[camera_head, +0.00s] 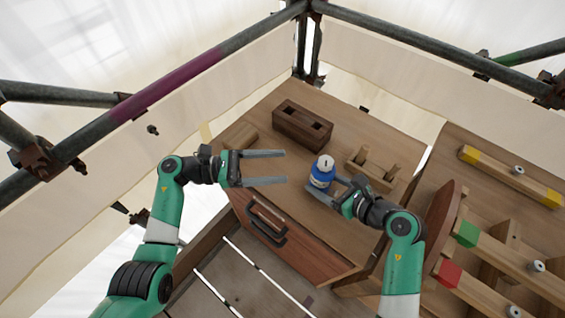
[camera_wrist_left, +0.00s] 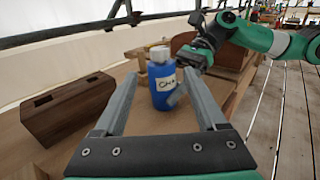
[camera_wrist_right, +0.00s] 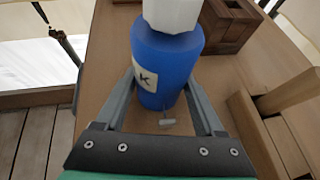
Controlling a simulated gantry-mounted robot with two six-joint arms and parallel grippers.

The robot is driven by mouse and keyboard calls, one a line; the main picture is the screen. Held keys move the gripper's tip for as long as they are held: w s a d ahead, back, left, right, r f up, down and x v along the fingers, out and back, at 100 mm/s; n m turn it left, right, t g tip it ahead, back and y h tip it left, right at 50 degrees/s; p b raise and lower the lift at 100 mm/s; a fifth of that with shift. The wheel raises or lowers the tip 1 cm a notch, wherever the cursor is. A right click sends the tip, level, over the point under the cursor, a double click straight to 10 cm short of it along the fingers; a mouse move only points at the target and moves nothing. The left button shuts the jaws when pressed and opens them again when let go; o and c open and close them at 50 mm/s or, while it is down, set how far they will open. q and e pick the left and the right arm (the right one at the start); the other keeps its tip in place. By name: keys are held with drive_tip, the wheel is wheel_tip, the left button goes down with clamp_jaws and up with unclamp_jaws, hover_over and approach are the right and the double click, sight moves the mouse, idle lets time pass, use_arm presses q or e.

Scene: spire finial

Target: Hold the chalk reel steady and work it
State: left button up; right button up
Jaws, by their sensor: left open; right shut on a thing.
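The blue bottle-shaped chalk reel (camera_head: 321,177) with a white top stands upright on the wooden bench top (camera_head: 290,190). Its pale label shows dark letters in the left wrist view (camera_wrist_left: 162,86). My right gripper (camera_wrist_right: 160,85) is shut on the chalk reel (camera_wrist_right: 168,60), one finger on each side of its body. A small grey piece (camera_wrist_right: 167,123) shows low in front of the reel in the right wrist view. My left gripper (camera_head: 286,167) is open and empty, to the left of the reel, with its fingers pointing towards it. A gap separates them.
A dark wooden box (camera_head: 302,123) with slots stands behind the reel. A wooden rack with pegs (camera_head: 372,168) is to its right. A black handle (camera_head: 266,222) is on the bench front. Beams with yellow, green and red ends (camera_head: 510,176) lie far right.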

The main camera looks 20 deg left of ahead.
idle(0.3)
use_arm(q)
drive_tip(key=w+a+r+n+t+y, duration=0.45)
drive_tip(key=a+r+t+y, duration=0.25)
drive_tip(key=t, duration=0.2)
drive_tip(key=w+a+r+n+t+y, duration=0.4)
drive_tip(key=w+a+r+t+y, duration=0.1)
drive_tip(key=a+r+t+y, duration=0.25)
drive_tip(key=n+g, duration=0.3)
drive_tip(key=g, duration=0.2)
approach(329, 156)
drive_tip(key=shift+h, duration=0.35)
drive_tip(key=w, duration=0.4)
drive_tip(key=w+d, duration=0.1)
drive_tip(key=w, duration=0.6)
drive_tip(key=shift+w+d+f, duration=0.25)
drive_tip(key=shift+w+d, duration=0.05)
